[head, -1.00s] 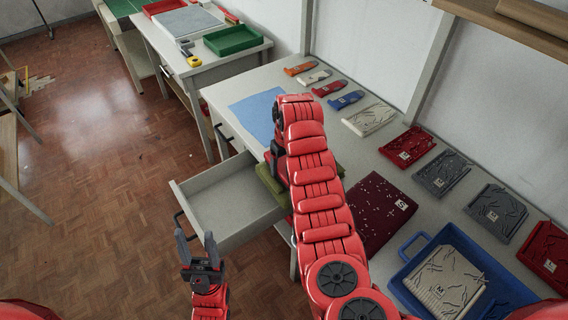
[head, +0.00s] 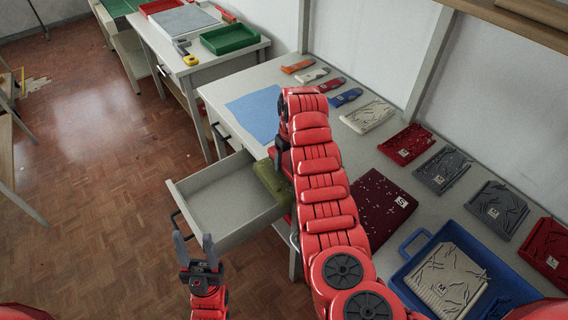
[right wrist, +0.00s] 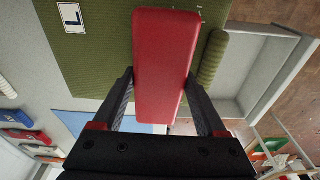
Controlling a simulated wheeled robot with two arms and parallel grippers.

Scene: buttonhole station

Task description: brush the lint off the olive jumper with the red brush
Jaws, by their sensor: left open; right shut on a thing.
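The olive jumper (head: 268,180) lies at the table's front edge beside the open drawer, mostly hidden behind my right arm in the head view. In the right wrist view the olive jumper (right wrist: 95,55) fills the upper part, with a white L label and a rolled or folded edge. A few small pale lint specks show near the top. My right gripper (right wrist: 160,78) is shut on the red brush (right wrist: 165,50), which is over the jumper; whether they touch I cannot tell. My left gripper (head: 196,248) is open and empty, over the floor in front of the drawer.
The open drawer (head: 190,187) juts out from the table. A blue sheet (head: 252,117) lies behind the jumper. A burgundy speckled jumper (head: 372,218) and a blue tray (head: 410,246) with a cream garment are to the right. Folded garments line the wall side.

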